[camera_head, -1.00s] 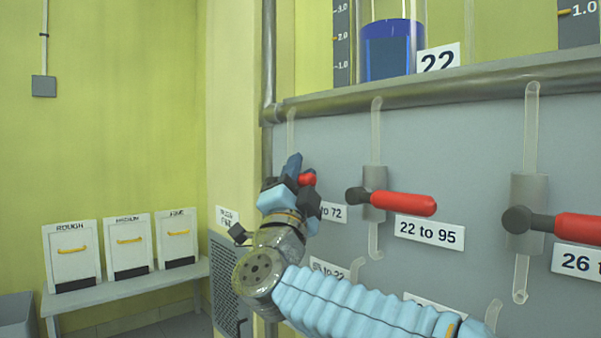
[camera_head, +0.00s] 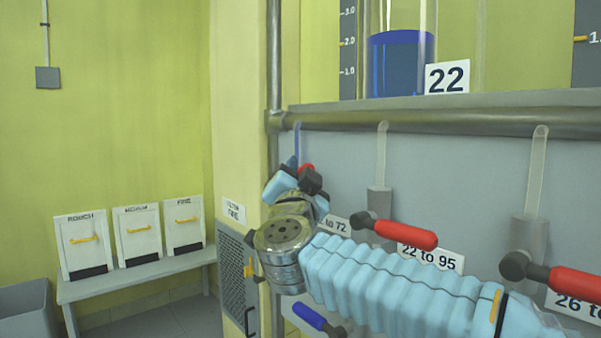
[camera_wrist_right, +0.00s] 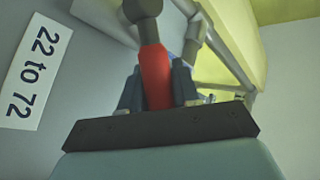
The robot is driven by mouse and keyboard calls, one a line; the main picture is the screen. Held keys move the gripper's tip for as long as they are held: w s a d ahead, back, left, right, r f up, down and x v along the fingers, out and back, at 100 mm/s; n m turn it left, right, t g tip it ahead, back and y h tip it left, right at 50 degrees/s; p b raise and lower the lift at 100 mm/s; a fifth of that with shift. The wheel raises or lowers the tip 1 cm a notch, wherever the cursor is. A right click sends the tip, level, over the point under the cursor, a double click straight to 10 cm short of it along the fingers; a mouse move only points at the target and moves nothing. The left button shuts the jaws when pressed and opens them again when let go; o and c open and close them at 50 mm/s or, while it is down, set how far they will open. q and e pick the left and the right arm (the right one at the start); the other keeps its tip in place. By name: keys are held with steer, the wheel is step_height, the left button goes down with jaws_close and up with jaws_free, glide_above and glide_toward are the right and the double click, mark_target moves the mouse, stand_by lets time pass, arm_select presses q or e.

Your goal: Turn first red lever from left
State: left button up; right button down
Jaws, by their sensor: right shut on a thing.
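The first red lever from the left (camera_head: 306,168) is mostly hidden behind my right gripper (camera_head: 295,172) in the head view. In the right wrist view the red handle (camera_wrist_right: 155,78) lies between the two fingers of my right gripper (camera_wrist_right: 157,88), which is shut on it. The lever's dark grey hub (camera_wrist_right: 142,10) shows at the top of that view. The label "22 to 72" (camera_wrist_right: 36,78) is beside it. A thin pipe (camera_head: 297,143) above this lever looks blue. My left gripper is not in view.
To the right are a second red lever (camera_head: 405,234) by the label "22 to 95" and a third (camera_head: 575,282). A blue lever (camera_head: 309,316) sits below my arm. A pipe rail (camera_head: 430,122) runs above. A bench (camera_head: 140,282) with three white boxes stands left.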

steer(key=c, duration=0.9)
jaws_free()
steer(key=b+v, duration=0.3)
steer(key=v, duration=1)
steer(key=shift+s+f, duration=0.15)
steer(key=shift+s, duration=0.2)
